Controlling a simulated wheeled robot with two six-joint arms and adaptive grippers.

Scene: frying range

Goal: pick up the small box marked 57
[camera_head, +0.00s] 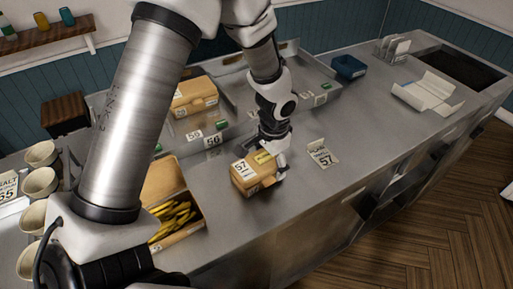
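The small box marked 57 (242,183) is tan cardboard with a white label and a yellow mark on top. It is in the middle of the steel counter, near the front edge. My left gripper (277,167) comes down from above at the box's right end. A fingertip shows close against that end. The other finger is hidden, so I cannot tell whether the gripper is closed on the box or whether the box is off the counter. My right gripper is not in view.
An open carton of yellow items (176,218) is left of the box. A Flour card marked 57 (322,154) stands to its right. Behind are a larger box (195,97) and a metal tray (315,83).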

